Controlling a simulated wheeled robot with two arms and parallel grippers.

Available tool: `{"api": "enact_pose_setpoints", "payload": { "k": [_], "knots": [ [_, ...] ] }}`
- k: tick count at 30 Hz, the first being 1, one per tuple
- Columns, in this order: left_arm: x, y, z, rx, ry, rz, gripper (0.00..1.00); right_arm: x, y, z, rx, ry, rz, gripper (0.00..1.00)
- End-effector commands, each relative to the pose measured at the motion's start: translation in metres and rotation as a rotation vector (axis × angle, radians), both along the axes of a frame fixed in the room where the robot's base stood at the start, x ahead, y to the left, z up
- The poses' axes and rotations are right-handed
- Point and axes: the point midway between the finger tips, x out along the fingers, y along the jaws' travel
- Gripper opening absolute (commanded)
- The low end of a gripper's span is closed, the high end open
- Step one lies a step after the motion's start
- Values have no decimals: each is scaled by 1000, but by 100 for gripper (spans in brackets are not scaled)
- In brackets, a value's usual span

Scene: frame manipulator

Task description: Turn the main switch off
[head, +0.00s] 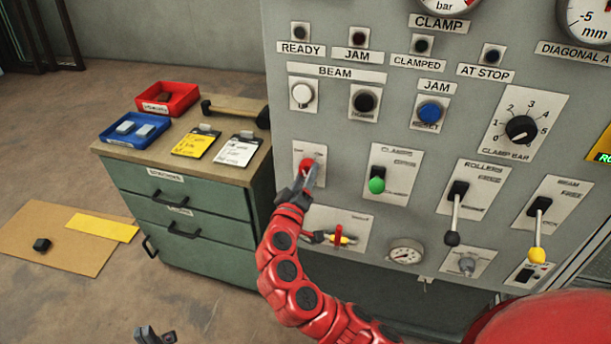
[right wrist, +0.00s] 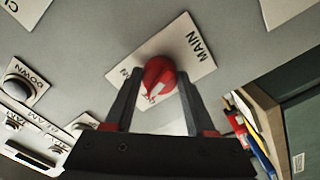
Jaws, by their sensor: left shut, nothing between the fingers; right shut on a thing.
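The main switch is a red rotary knob (head: 306,165) on a white plate at the panel's left. In the right wrist view the red knob (right wrist: 159,75) sits on a plate lettered "MAIN". My right gripper (head: 309,179) is at the switch, its two fingers on either side of the knob and shut on it. The fingers partly hide the knob in the head view. My left gripper (head: 155,335) shows only at the bottom edge, shut and empty, well away from the panel.
The grey control panel (head: 340,240) has several other switches, including a green-tipped lever (head: 377,186) right of the main switch. Below is a small red-handled valve (head: 339,236). A green drawer cabinet (head: 190,205) with trays stands left of the panel.

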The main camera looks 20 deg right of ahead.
Motion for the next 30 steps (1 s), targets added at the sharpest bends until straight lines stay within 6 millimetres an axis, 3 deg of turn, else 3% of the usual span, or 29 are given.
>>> {"api": "enact_pose_setpoints", "payload": {
  "k": [12, 29, 30],
  "knots": [
    [0, 0, 4, 0, 0, 0, 0, 0, 1, 1, -157, 105, 3, 0],
    [0, 0, 5, 0, 0, 0, 0, 0, 1, 1, -179, 119, 2, 0],
    [0, 0, 5, 0, 0, 0, 0, 0, 1, 1, -178, 118, 2, 62]
  ]
}}
